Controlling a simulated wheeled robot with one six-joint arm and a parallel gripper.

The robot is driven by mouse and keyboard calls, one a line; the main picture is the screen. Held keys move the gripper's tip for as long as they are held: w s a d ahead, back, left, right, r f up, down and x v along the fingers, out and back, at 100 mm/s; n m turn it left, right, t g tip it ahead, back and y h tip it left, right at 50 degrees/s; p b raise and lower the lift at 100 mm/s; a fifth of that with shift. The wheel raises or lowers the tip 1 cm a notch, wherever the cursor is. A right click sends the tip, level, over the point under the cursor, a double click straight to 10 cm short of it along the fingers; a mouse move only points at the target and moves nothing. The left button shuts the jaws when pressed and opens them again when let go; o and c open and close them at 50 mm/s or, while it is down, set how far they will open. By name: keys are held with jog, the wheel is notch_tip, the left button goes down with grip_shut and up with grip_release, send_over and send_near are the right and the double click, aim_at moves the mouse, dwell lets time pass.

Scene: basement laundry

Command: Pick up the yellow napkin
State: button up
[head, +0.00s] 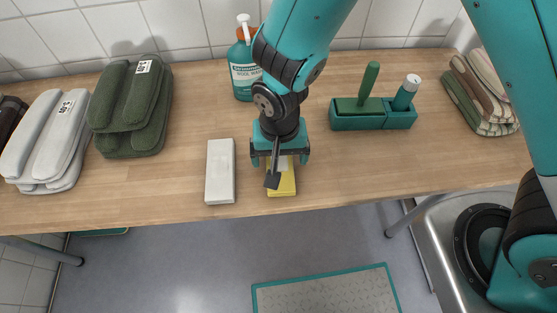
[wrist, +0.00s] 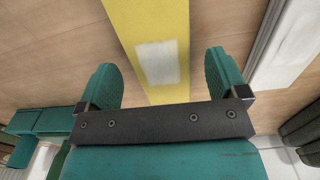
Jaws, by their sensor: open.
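The yellow napkin (head: 284,188) is a narrow folded strip lying on the wooden table near its front edge, partly hidden under my gripper in the head view. In the wrist view the yellow napkin (wrist: 145,22) shows a pale label and runs between my fingers. My gripper (head: 281,160) points down over it, with one finger on each side. In the wrist view my gripper (wrist: 161,62) is open, with gaps between both fingers and the napkin. I cannot tell the exact height of the fingertips above the table.
A white folded cloth (head: 220,171) lies close to the left. A teal bottle (head: 242,70) stands behind. A green caddy (head: 372,122) with a brush is at right. Green towels (head: 131,105), grey towels (head: 46,138) and striped cloths (head: 482,95) lie toward the ends.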

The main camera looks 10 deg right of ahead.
jog(key=shift+f, duration=0.65)
jog(key=c, duration=1)
jog(key=shift+r, duration=0.1)
